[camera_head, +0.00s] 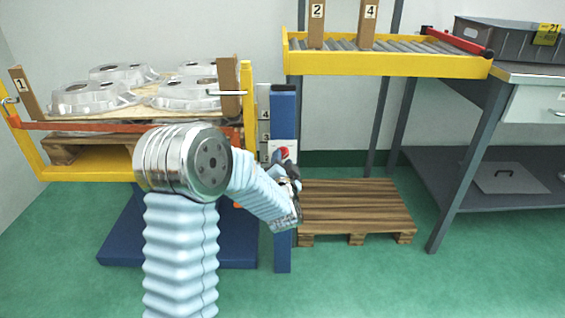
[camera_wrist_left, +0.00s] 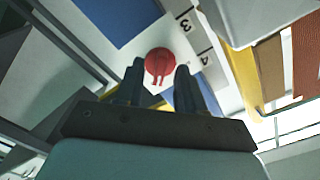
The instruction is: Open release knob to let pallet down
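The red release knob (camera_head: 284,152) sits on the blue lift column (camera_head: 284,112), next to a numbered scale. My left gripper (camera_head: 286,170) is just below and in front of the knob. In the left wrist view the round red knob (camera_wrist_left: 158,64) shows between and just beyond the spread fingertips of my left gripper (camera_wrist_left: 160,72). A narrow gap shows on each side, so the gripper looks open. The pallet (camera_head: 62,150) rests raised on the yellow lift frame (camera_head: 90,164), carrying several aluminium castings (camera_head: 92,97). My right gripper is not in view.
An empty wooden pallet (camera_head: 355,205) lies on the green floor right of the column. A yellow roller conveyor (camera_head: 390,64) and a grey workbench (camera_head: 520,75) with a dark crate (camera_head: 510,40) stand right.

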